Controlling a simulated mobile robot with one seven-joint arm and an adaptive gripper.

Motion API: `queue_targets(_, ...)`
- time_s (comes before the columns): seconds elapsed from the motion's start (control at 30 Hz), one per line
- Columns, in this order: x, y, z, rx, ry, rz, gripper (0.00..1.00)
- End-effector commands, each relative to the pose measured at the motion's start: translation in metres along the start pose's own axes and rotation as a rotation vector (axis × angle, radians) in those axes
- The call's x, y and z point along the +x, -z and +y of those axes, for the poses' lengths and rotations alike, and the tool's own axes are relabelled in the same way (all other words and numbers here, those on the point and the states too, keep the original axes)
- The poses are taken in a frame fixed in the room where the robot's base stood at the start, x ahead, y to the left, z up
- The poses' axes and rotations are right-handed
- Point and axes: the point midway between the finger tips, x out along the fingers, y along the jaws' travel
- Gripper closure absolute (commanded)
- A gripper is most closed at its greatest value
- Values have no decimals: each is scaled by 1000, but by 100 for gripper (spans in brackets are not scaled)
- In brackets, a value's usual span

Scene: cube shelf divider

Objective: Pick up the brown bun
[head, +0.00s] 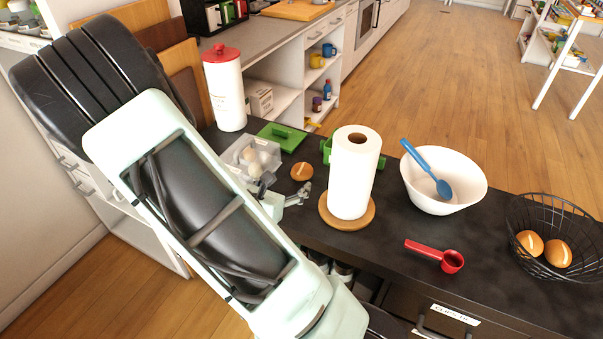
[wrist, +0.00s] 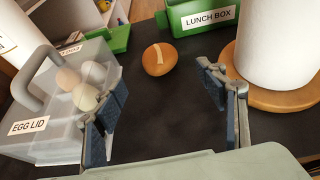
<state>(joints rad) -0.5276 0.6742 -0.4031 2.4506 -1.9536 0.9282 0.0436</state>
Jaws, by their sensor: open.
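A brown bun (head: 302,171) with a pale stripe on top lies on the dark countertop, between a clear egg box and a paper towel roll. It also shows in the wrist view (wrist: 159,59), beyond my fingertips and roughly between them. My gripper (wrist: 165,95) is open and empty, with a finger on each side of the picture. In the head view my gripper (head: 296,194) is just nearer than the bun, partly hidden by my arm. Two more brown buns (head: 530,243) lie in a black wire basket (head: 553,205) at the right.
The clear egg box (wrist: 60,145) with eggs stands close on the left. The paper towel roll (head: 355,175) on its wooden base is close on the right. A green lunch box (wrist: 203,22) stands behind. A white bowl (head: 440,200) and red scoop (head: 437,254) are farther right.

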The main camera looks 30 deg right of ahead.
Motion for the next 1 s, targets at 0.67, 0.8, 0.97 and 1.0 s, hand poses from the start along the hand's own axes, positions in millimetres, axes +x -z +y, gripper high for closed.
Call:
queue_targets(0.67, 84, 1, -1, 2, 4, 0, 35)
queue_targets(0.8, 88, 1, 0, 1, 2, 1, 35)
queue_targets(0.97, 88, 1, 0, 1, 2, 1, 36)
queue_targets(1.0, 88, 1, 0, 1, 2, 1, 40)
